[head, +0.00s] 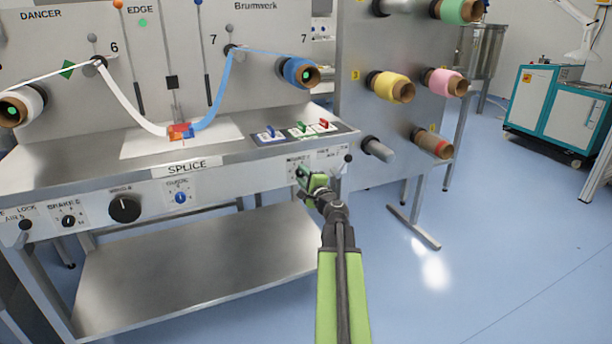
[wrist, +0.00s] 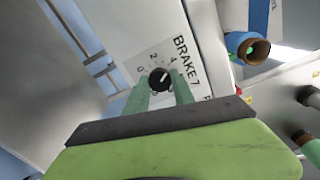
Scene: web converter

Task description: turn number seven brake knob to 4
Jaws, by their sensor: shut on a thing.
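The number seven brake knob (wrist: 160,79) is a small round black knob with a white mark on it. It sits on a pale plate lettered BRAKE 7 (wrist: 187,62) with figures 0, 2 and 4 around it. The white mark points to the upper right in the wrist view, roughly toward the 4; its exact setting is too small to tell. My gripper (wrist: 162,93) has its green fingers either side of the knob and is shut on it. In the head view my gripper (head: 303,174) reaches the right end of the front panel and hides the knob.
A black lever with a ball end (head: 348,158) is close to the right of my gripper. The BRAKE 6 knob (head: 68,220), a large black dial (head: 124,208) and a blue knob (head: 180,197) are further left. Spools (head: 390,86) stick out from the panel at right.

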